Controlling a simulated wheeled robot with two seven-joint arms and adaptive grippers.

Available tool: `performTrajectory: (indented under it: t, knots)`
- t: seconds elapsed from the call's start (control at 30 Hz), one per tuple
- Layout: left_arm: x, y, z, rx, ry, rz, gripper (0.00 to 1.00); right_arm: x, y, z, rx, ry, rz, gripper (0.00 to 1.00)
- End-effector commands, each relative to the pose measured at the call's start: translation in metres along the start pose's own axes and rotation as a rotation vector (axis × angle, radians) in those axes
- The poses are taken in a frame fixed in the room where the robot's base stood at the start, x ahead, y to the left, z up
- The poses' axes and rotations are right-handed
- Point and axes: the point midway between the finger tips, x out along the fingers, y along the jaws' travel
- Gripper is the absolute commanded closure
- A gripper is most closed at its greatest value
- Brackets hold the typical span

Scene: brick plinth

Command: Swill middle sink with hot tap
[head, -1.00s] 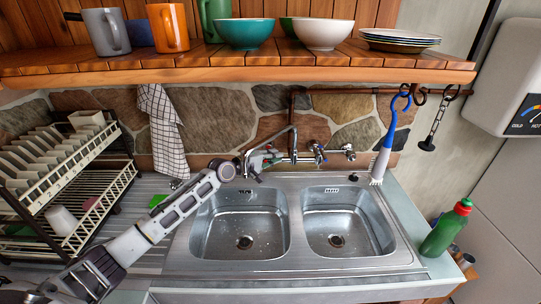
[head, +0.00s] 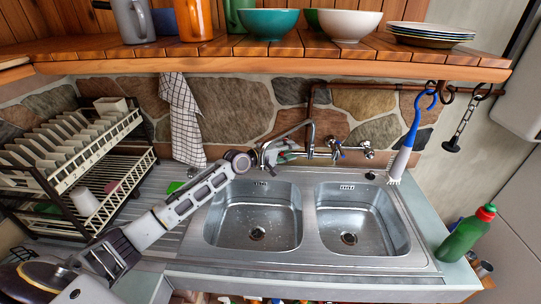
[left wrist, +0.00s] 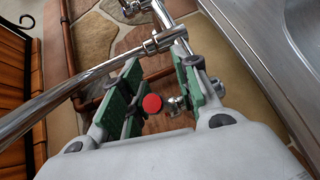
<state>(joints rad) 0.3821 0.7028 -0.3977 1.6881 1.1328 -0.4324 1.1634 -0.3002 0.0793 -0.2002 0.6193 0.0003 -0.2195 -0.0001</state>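The chrome tap (head: 312,137) stands against the stone wall behind two steel basins, the left basin (head: 252,212) and the right basin (head: 358,215). Its spout reaches out over the left basin's back edge; I see no water running. My left gripper (head: 279,151) is at the left end of the tap, beside the spout. In the left wrist view, the left gripper (left wrist: 158,88) is open, its green-padded fingers on either side of a red-capped tap knob (left wrist: 152,103). I cannot tell whether they touch it. The blue-marked handle (head: 338,150) is farther right. My right gripper is out of view.
A dish rack (head: 70,165) stands left of the sink. A wooden shelf (head: 270,64) with mugs, bowls and plates hangs above. A blue-handled brush (head: 410,140) hangs at the right, and a green bottle (head: 465,236) stands on the right counter corner.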

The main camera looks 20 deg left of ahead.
Motion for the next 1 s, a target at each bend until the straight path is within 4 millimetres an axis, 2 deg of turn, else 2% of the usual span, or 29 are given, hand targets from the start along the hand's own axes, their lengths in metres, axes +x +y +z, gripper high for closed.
performTrajectory:
  t: [1.0]
  knots:
    - [-0.081, -0.003, -0.001, 0.0, 0.002, -0.005, 0.69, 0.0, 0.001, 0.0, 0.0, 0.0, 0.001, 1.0]
